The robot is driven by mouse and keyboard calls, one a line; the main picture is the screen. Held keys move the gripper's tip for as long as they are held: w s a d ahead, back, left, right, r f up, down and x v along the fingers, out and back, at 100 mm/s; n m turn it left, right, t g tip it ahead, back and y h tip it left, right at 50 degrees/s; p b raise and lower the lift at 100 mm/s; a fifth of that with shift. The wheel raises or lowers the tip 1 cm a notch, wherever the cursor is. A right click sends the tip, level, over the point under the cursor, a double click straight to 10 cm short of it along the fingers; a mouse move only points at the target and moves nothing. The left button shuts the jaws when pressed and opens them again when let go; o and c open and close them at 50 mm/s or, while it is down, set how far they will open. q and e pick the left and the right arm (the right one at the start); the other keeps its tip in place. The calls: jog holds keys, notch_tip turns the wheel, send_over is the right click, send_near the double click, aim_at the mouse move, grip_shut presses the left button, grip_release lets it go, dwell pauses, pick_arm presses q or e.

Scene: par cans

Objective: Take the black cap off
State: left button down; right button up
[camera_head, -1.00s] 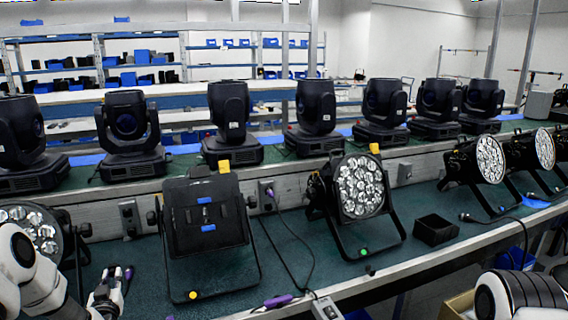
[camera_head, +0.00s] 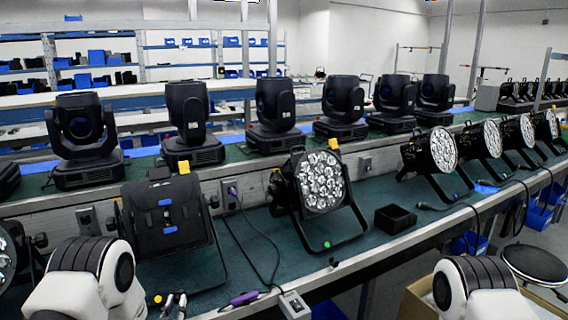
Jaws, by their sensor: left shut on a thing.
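The capped par can stands in its black bracket at the left of the green bench. A flat, square black cap (camera_head: 163,240) with blue tabs covers its face, and a yellow tab marks the top. My left gripper (camera_head: 172,303) is low in the picture, beside the yellow dot on the foot of that bracket and below the cap, apart from it. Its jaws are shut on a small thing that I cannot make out. My right arm comes in at the lower right, but its gripper is out of view.
An uncovered par can (camera_head: 321,182) stands right of the capped one. A black open box (camera_head: 395,219), a purple connector (camera_head: 245,298) and a socket strip (camera_head: 294,305) lie near the front edge. Moving heads (camera_head: 82,138) line the rear shelf.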

pick_arm(q)
jog(key=s+d+m+h, duration=0.1)
jog(key=s+d+h, duration=0.1)
jog(key=s+d, duration=0.6)
jog(key=s+r, duration=0.1)
jog(key=s+d+r, duration=0.1)
jog(key=s+r, duration=0.1)
jog(key=shift+s+r, duration=0.1)
jog(key=shift+r, duration=0.05)
